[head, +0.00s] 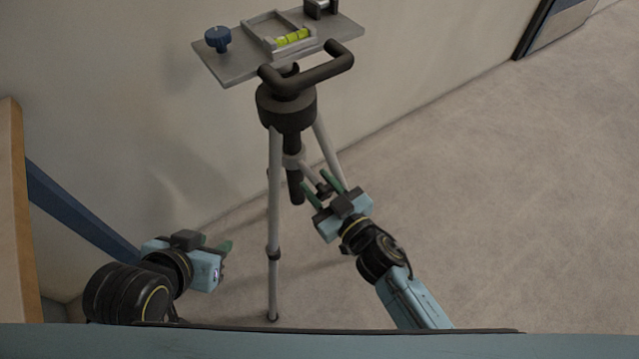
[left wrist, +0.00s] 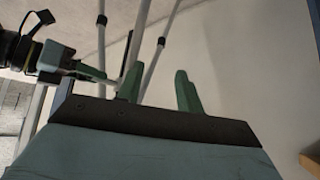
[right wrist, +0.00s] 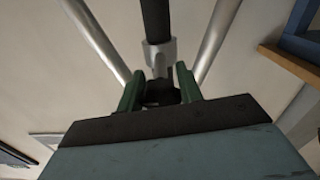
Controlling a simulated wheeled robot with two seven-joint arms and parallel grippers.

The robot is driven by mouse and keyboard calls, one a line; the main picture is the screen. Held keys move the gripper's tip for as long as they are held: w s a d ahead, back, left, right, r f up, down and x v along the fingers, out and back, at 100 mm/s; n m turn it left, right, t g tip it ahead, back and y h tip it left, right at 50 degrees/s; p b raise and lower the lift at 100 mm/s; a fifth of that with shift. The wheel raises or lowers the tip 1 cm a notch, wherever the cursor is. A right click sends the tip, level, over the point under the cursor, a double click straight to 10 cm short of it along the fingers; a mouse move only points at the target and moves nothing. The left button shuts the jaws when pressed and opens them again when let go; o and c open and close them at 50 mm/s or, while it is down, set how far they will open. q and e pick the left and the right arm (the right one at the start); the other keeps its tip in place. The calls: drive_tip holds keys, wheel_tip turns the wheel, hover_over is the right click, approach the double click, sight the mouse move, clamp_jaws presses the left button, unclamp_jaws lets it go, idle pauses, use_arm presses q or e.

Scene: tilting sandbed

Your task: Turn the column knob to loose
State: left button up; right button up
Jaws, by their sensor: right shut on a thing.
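The column knob (head: 324,189) is a small dark knob on the side of the tripod's center column, below the black hub. My right gripper (head: 322,190) is at it, with its green fingers on either side. In the right wrist view the dark knob (right wrist: 160,93) sits between the fingertips, in front of the grey collar (right wrist: 159,56) and black column (right wrist: 155,18). The right gripper is shut on the knob. My left gripper (head: 226,250) is low at the left, apart from the tripod. In the left wrist view its fingers (left wrist: 158,84) stand apart with nothing between them.
Grey tripod legs (head: 273,230) spread to the floor between my arms. A wall stands behind; floor at right is clear.

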drive_tip(key=shift+n, duration=0.7)
drive_tip(key=n, duration=0.2)
drive_tip(key=shift+n, duration=0.4)
drive_tip(key=n, duration=0.2)
drive_tip(key=shift+n, duration=0.4)
drive_tip(key=n, duration=0.2)
drive_tip(key=shift+n, duration=0.3)
drive_tip(key=n, duration=0.2)
drive_tip(key=shift+n, duration=0.4)
drive_tip(key=n, duration=0.3)
use_arm(q)
drive_tip(key=shift+w+d+r+t+h+b, duration=0.2)
drive_tip(key=shift+w+d+r+t+b, duration=0.1)
drive_tip(key=shift+w+r+t, duration=0.3)
drive_tip(key=shift+w+d+r+t+h+b, duration=0.2)
drive_tip(key=shift+w+d+r+t, duration=0.1)
drive_tip(key=shift+w+r+t, duration=0.25)
use_arm(e)
drive_tip(key=shift+r+n, duration=0.1)
drive_tip(key=shift+n, duration=1.5)
use_arm(q)
drive_tip(key=shift+w+f, duration=0.1)
drive_tip(key=shift+w, duration=0.05)
